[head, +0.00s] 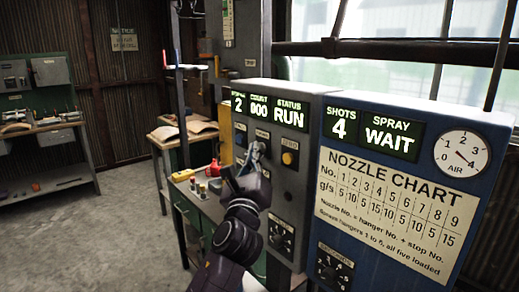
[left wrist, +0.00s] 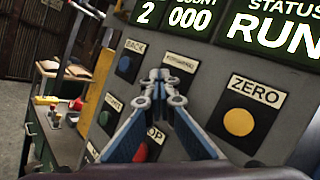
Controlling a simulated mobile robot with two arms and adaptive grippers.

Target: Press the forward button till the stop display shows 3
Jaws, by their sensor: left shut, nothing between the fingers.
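The grey control panel (head: 292,178) faces me. Its stop display (head: 238,103) shows 2, the count display (head: 261,108) reads 000 and the status display (head: 290,114) reads RUN. My left gripper (head: 256,153) is shut and empty, with its tips at the panel under the forward label (left wrist: 180,62). In the left wrist view my closed fingertips (left wrist: 168,80) cover the forward button, so I cannot tell whether they touch or press it. The blue back button (left wrist: 125,65) is left of the tips. My right gripper is not in view.
The yellow zero button (left wrist: 238,121) is right of the fingers. A red button (left wrist: 140,153) is partly hidden below them. A blue cabinet (head: 330,200) at right carries the nozzle chart (head: 385,205), shots 4 and spray WAIT (head: 390,137). A workbench (head: 50,150) stands far left.

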